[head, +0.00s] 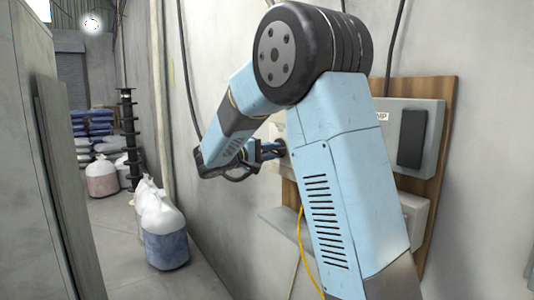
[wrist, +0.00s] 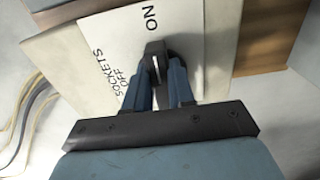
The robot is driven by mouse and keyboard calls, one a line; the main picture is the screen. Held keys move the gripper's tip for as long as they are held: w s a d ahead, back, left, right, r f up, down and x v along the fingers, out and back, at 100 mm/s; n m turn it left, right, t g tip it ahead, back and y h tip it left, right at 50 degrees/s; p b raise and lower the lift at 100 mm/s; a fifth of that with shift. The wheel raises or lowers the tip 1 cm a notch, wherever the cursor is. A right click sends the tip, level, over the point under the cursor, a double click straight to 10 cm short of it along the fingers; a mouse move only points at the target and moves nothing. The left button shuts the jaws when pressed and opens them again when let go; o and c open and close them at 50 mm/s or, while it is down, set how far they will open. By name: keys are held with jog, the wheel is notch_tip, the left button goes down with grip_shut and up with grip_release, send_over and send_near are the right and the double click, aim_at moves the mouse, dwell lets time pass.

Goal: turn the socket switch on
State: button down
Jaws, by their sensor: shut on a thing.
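The socket switch is a black rotary knob (wrist: 155,50) on a pale plate (wrist: 85,40) lettered SOCKETS, OFF and ON. In the wrist view, the knob's narrow handle with its white mark runs up the picture, its upper end towards the word ON; OFF is lower left. My gripper (wrist: 160,68) has a finger on either side of the handle and is shut on it. In the head view, my gripper (head: 272,150) is at the wall, left of my arm's large link. That link hides most of the switch box there.
A wooden board (head: 442,140) on the wall carries a grey box (head: 435,125) with a dark handle (head: 412,138), partly lettered "MP", right of my arm. A yellow cable (head: 301,240) hangs below. White bags (head: 165,235) stand along the wall; the floor (head: 120,255) left of them is clear.

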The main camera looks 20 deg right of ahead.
jog(key=shift+s+d+f, duration=0.15)
jog(key=shift+d+f, duration=0.1)
jog(key=shift+d, duration=0.15)
jog(key=c, duration=1)
grip_release()
jog(key=shift+r, duration=0.1)
jog(key=shift+o, duration=0.2)
jog(key=shift+a, duration=0.1)
jog(key=v, duration=1.3)
jog(key=shift+a, duration=0.35)
